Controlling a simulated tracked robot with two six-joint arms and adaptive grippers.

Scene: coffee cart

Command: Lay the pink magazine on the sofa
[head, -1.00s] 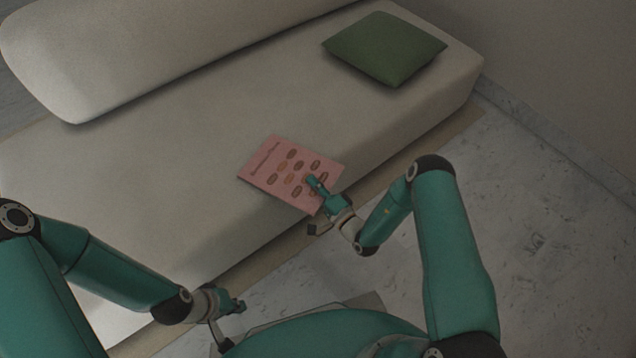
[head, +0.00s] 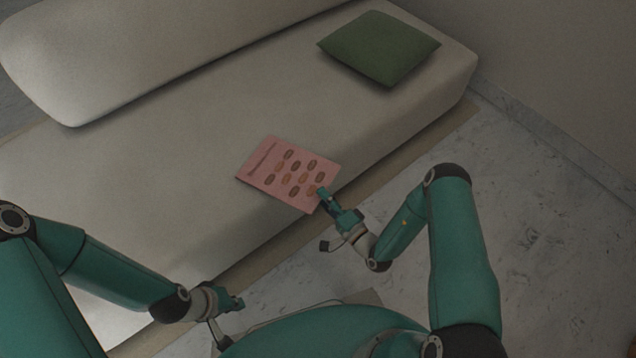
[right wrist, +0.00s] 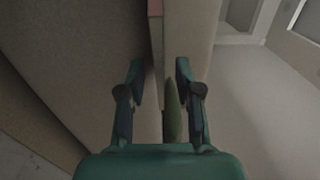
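The pink magazine (head: 285,172), with rows of brown and orange ovals, lies flat on the sofa seat (head: 190,150) at its front edge; its near corner reaches the edge. My right gripper (head: 326,203) is at the magazine's near right corner, one finger overlapping that corner in the head view. In the right wrist view my right gripper (right wrist: 160,82) has its fingers apart with nothing held between them.
A green cushion (head: 380,47) lies at the far right end of the seat; it also shows in the right wrist view (right wrist: 173,112). The backrest (head: 150,45) runs along the back. Marble floor (head: 540,220) is clear to the right, up to a wall.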

